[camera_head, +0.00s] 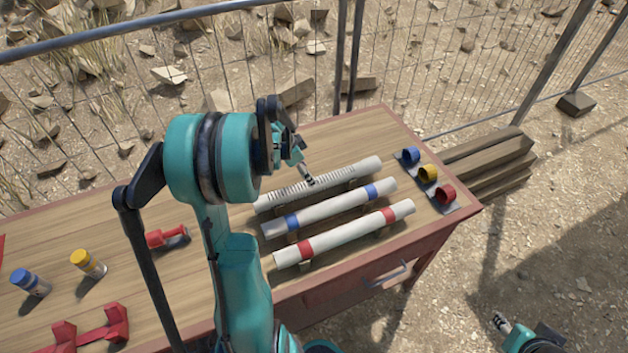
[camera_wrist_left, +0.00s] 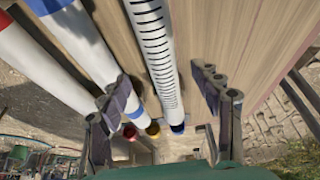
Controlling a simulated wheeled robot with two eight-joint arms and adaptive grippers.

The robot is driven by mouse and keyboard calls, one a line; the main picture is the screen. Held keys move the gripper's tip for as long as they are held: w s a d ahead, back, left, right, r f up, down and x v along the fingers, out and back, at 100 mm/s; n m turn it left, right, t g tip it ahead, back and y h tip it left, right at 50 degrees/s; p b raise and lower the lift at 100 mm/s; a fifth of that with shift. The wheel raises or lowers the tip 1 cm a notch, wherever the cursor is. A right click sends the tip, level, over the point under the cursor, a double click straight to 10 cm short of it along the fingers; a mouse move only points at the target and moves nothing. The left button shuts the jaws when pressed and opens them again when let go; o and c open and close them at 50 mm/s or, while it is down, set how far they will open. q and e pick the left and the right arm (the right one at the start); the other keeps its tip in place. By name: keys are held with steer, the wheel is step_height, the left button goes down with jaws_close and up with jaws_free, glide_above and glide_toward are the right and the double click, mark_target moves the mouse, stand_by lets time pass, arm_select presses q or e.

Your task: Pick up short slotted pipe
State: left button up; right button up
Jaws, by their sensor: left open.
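The slotted pipe (camera_head: 340,175) is white with rows of dark slots. It lies across supports at the back of three pipes on the wooden table. My left gripper (camera_head: 309,178) is over its middle, pointing down. In the left wrist view the slotted pipe (camera_wrist_left: 155,50) runs between the two spread fingers of the open left gripper (camera_wrist_left: 168,95); I cannot tell whether they touch it. My right gripper (camera_head: 501,322) is at the lower right, off the table, away from the pipes; its jaw gap is unclear.
A pipe with blue bands (camera_head: 335,207) and one with red bands (camera_head: 345,233) lie parallel in front. Blue (camera_head: 410,156), yellow (camera_head: 428,173) and red (camera_head: 445,194) rings stand at the table's right end. Red clamps, a blue bottle (camera_head: 30,282) and a yellow bottle (camera_head: 88,263) are left.

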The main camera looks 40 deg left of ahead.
mark_target(319, 184)
arm_select(q)
steer(key=shift+a+f, duration=0.25)
steer(key=shift+f, duration=0.1)
steer(key=shift+b+x, duration=0.5)
steer(key=shift+x, duration=0.4)
steer(key=b+x, duration=0.2)
steer(key=x, duration=0.3)
steer(key=shift+d+f, duration=0.2)
steer(key=shift+f, duration=0.1)
steer(key=shift+s+r, duration=0.1)
jaws_close()
